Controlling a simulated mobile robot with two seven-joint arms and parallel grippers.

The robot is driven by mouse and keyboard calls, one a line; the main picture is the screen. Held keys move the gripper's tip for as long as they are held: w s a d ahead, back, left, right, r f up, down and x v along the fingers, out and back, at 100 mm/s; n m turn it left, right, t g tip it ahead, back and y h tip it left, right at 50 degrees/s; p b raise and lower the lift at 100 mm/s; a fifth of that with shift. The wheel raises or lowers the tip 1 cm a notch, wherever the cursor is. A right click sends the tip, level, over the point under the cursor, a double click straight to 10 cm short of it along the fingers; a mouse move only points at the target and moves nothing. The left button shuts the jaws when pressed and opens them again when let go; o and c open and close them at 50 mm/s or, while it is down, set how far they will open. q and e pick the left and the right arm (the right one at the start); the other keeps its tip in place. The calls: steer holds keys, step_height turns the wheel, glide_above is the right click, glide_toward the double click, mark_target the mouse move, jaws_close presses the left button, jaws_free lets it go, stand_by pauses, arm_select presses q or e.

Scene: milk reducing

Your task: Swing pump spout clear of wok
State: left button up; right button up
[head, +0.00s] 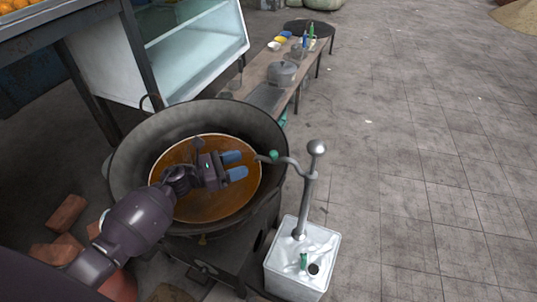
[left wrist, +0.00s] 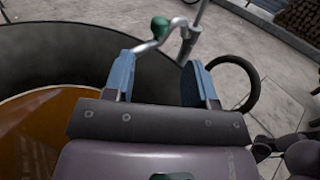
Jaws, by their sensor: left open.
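The pump (head: 309,195) is a grey metal post with a ball top on a white tin (head: 302,262), right of the wok. Its curved spout (head: 290,162), with a green part near its end, reaches left to the right rim of the wok (head: 130,150). Brown-orange liquid fills the wok's bottom. My left gripper (head: 242,166) is open and empty above the liquid, its blue fingers pointing right toward the spout's end. In the left wrist view the spout (left wrist: 170,29) shows ahead, beyond and between the open fingertips (left wrist: 160,62), apart from them.
A ring handle (left wrist: 252,82) stands on the wok's rim, right of the fingers in the left wrist view. A low bench (head: 290,75) with a pot (head: 282,73) and bottles stands behind the wok, beside a glass case (head: 195,45).

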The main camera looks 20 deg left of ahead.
arm_select(q)
steer(key=x, duration=0.9)
steer(key=shift+w+d, duration=0.1)
jaws_close()
